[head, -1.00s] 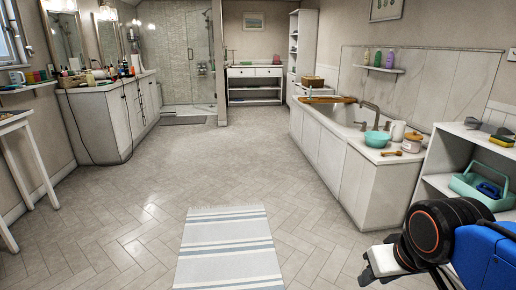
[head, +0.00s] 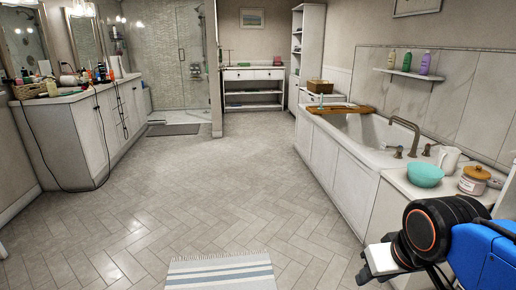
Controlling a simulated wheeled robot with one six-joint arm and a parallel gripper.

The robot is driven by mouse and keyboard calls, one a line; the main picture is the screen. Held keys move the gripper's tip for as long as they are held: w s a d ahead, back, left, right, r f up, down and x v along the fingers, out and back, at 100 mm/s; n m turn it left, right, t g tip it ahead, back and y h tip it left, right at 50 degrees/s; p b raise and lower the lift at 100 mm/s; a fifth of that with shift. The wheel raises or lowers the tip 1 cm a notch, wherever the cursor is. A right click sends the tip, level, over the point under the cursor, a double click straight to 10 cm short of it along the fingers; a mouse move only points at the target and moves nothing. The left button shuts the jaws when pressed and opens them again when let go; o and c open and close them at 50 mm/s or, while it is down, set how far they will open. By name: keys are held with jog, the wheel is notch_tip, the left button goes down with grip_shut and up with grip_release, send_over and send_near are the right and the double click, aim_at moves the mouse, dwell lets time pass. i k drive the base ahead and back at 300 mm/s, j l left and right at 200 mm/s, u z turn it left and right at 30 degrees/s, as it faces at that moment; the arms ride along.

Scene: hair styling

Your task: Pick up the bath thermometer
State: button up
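I cannot make out a bath thermometer for certain. A small upright teal item (head: 321,101) stands by the wooden bath tray (head: 340,108) across the far part of the bathtub (head: 372,135); it is too small to identify. My arm is at the lower right, with a blue link and a black joint with an orange ring. My gripper (head: 368,272), a pale block with dark parts at the arm's end, seems empty, over the floor beside the tub's near end. Its fingers are too unclear to read. My arm hides part of the near tub deck.
A turquoise bowl (head: 424,175), a white jug (head: 449,158) and a lidded jar (head: 473,180) stand on the near tub deck. Bottles stand on a wall shelf (head: 409,75). A cluttered vanity (head: 85,125) is at left, with a hanging cord. A striped rug (head: 222,272) lies ahead; the middle floor is clear.

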aim_at(320, 108)
jog(key=i, duration=3.45)
jog(key=i+z, duration=0.1)
jog(key=i, duration=0.75)
jog(key=i+j+z, duration=0.1)
jog(key=i, duration=0.7)
jog(key=j, duration=0.1)
